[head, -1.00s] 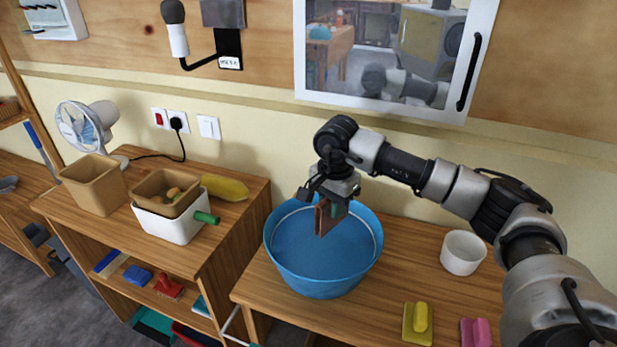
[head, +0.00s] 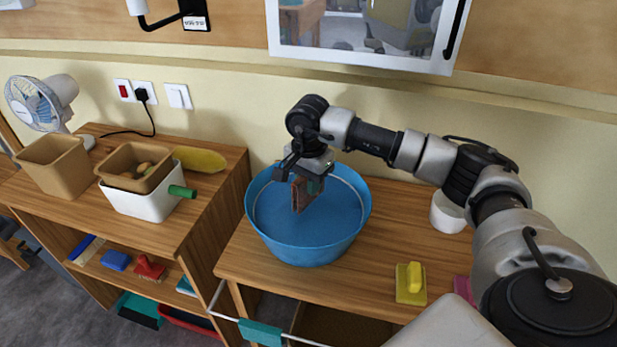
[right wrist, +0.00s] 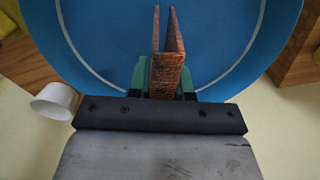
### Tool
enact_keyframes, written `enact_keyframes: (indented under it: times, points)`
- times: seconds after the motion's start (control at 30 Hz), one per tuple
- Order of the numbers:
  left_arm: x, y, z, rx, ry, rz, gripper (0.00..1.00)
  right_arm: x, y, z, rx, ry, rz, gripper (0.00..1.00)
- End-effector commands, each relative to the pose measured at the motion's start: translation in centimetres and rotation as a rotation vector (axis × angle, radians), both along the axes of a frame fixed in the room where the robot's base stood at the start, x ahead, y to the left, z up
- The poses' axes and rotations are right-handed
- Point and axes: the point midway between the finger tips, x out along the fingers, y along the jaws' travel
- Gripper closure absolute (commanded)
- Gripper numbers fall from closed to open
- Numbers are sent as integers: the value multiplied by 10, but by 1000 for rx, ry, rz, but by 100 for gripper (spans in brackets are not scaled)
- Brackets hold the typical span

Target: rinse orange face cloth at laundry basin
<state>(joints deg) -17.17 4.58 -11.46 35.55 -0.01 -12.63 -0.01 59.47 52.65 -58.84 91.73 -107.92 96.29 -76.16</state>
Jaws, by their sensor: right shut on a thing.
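A large round blue basin (head: 275,243) stands on the wooden bench in the head view. My right gripper (head: 306,183) is over the basin, pointing down. It is shut on the orange face cloth (head: 301,196), which looks brownish-orange and folded. In the right wrist view the cloth (right wrist: 168,72) sticks out between the green fingers of the gripper (right wrist: 165,80), with the blue basin (right wrist: 215,40) behind it. I cannot tell whether the cloth touches the basin's bottom. My left gripper is not in view.
A white cup (head: 447,212) and a yellow brush (head: 410,284) are right of the basin. A teal cloth (head: 260,332) hangs on the front rail. A white bin (head: 143,203) and a tan box (head: 55,165) stand on the left shelf unit. A framed cabinet door (head: 365,35) hangs above.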

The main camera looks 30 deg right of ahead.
Motion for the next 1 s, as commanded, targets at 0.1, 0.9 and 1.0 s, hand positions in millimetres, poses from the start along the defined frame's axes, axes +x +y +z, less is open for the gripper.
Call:
enact_keyframes:
  times: [0.1,0.9,1.0]
  points:
    - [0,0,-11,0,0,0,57,0,0,-16,1,1,0,100]
    - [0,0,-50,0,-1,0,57,0,0,-83,1,0,0,100]
    - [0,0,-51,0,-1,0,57,0,0,-85,1,0,0,100]
